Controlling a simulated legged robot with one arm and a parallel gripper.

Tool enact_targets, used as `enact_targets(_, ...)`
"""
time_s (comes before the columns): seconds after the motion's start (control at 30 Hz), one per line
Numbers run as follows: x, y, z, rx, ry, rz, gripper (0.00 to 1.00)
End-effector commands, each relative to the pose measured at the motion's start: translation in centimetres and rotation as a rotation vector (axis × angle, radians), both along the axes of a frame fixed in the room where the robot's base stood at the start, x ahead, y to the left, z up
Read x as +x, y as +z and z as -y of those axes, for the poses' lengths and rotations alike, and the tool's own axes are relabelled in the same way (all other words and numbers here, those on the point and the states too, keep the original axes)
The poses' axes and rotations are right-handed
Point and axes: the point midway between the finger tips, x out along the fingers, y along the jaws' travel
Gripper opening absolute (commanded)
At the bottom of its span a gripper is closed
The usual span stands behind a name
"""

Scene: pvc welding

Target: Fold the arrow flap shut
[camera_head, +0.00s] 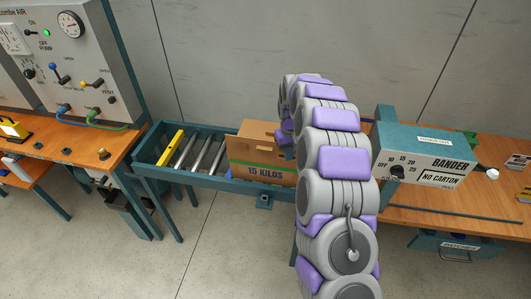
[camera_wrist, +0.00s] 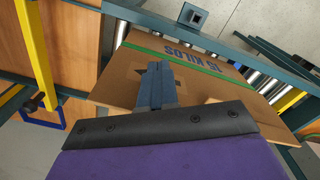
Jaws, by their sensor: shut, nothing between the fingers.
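The brown carton (camera_head: 255,143) stands on the roller conveyor, with "15 KILOS" and a green stripe on its near side. In the wrist view the carton (camera_wrist: 205,82) shows the same lettering upside down. A dark, arrow-like shape shows partly around my fingers on the cardboard; they hide most of it, so I cannot tell how the flap lies. My gripper (camera_wrist: 160,70) is shut and empty, its blue-grey fingers together over the carton. Whether they touch the cardboard is unclear. In the head view my gripper (camera_head: 285,141) is at the carton's right part, partly hidden by my arm.
The teal conveyor frame (camera_head: 225,183) has bare rollers and a yellow bar (camera_head: 171,148) left of the carton. The bander box (camera_head: 425,150) stands right on a wooden bench (camera_head: 450,207). A gauge panel (camera_head: 60,55) stands left. A grey wall is behind.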

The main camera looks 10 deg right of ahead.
Motion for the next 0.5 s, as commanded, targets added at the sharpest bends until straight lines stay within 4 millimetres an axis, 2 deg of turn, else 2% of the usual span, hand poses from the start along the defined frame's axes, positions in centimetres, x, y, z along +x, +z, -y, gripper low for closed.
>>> enact_targets(0.5, 2.7, 0.0, 0.9, 0.000, -0.001, -0.001, 0.00)
